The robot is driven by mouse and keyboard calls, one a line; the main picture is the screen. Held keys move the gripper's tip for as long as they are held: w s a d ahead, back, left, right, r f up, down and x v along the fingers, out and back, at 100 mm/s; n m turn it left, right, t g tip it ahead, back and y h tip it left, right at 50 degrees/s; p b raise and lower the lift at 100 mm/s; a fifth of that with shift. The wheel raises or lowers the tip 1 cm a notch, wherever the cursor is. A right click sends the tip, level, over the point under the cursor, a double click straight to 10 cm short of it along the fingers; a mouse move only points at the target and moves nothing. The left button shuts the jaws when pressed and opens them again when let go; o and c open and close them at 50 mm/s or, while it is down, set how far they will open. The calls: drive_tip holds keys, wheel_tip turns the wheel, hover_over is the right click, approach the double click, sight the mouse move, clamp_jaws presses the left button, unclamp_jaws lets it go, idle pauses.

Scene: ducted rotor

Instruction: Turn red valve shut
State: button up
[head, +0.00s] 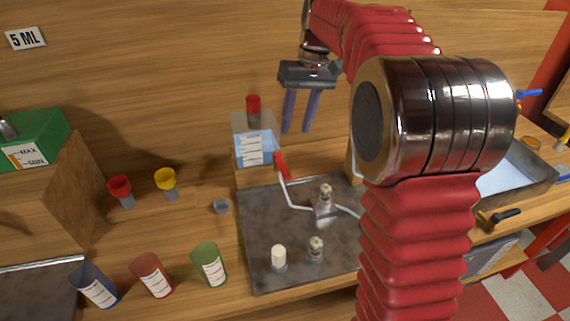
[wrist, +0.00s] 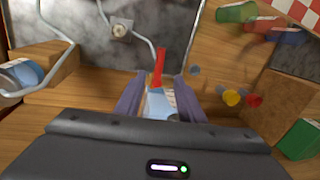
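The red valve handle (head: 281,166) sits at the end of a bent metal pipe beside a clear container of blue liquid (head: 252,150). In the wrist view, the red handle (wrist: 159,66) appears ahead of and between my fingertips, with the blue container (wrist: 158,104) behind it. My gripper (head: 298,129) is open and empty, fingers pointing down. In the head view it hangs above and slightly right of the handle, apart from it. The exact gap in depth is hard to tell.
A dark metal plate (head: 265,235) carries fittings and pipes. Blue (head: 95,286), red (head: 151,274) and green (head: 208,264) cups stand at the front left. Red (head: 121,188) and yellow (head: 166,181) funnels stand behind them. A brass valve with a black handle (head: 497,217) is at right.

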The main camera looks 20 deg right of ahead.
sight(285, 168)
drive_tip(key=a+f, duration=0.1)
drive_tip(key=f, duration=0.8)
drive_tip(key=a+f, duration=0.1)
drive_tip(key=f, duration=0.3)
drive_tip(key=shift+s+a+f, duration=0.15)
drive_tip(key=shift+a+f, duration=0.15)
drive_tip(key=shift+a, duration=0.05)
drive_tip(key=shift+c, duration=0.6)
clamp_jaws()
drive_tip(key=shift+a, duration=0.2)
drive_tip(key=shift+d, duration=0.1)
